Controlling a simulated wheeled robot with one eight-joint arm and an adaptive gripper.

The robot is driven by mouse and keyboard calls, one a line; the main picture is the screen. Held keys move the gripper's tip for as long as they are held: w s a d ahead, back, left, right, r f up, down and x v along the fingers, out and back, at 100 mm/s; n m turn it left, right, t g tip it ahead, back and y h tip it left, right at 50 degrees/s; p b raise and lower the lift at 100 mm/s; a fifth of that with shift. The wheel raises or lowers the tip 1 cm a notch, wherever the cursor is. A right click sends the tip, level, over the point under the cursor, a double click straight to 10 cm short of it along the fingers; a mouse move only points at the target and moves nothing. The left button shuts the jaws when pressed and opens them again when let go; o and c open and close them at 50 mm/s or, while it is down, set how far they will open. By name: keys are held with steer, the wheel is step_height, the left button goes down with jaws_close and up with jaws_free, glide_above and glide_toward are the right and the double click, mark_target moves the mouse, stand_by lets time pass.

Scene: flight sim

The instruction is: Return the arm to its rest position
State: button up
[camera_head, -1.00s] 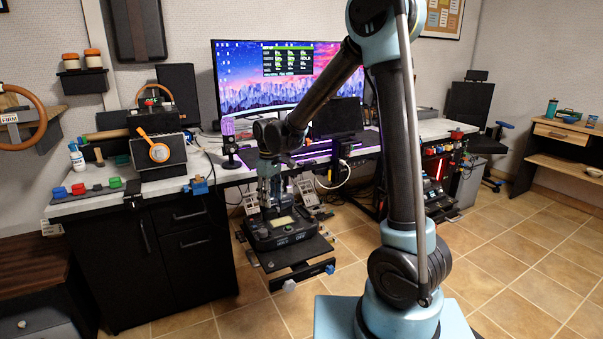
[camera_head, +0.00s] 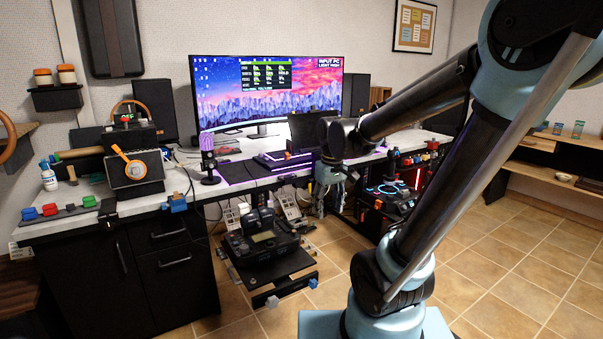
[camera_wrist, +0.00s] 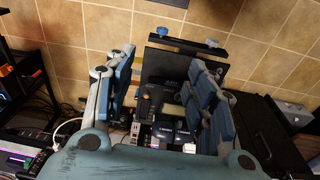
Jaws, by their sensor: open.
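My arm is folded, with its elbow high at the upper right and its forearm reaching left in the head view. My gripper (camera_head: 329,176) hangs below the wrist in front of the desk's front edge, small and partly blended with the clutter behind it. In the wrist view my gripper (camera_wrist: 163,85) shows two blue-grey fingers spread wide apart with nothing held between them. The black control unit (camera_head: 262,240) sits on a low black tray (camera_head: 285,283), to the left of and below my gripper and apart from it.
The desk (camera_head: 130,204) with a wide monitor (camera_head: 265,95) runs along the wall. A black rack with red lights (camera_head: 388,195) stands right of my gripper, near the arm. Pedals (camera_head: 287,202) and cables lie under the desk. Tiled floor (camera_head: 500,260) is open at the right.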

steer(key=s+d+f+m+t, duration=0.1)
steer(key=s+d+f+m, duration=0.4)
steer(key=s+d, duration=0.5)
steer(key=s+f, duration=0.1)
steer(key=s, duration=0.2)
steer(key=shift+s+d+f+m, duration=0.2)
steer(key=shift+d+m, duration=0.1)
steer(key=shift+d, duration=0.1)
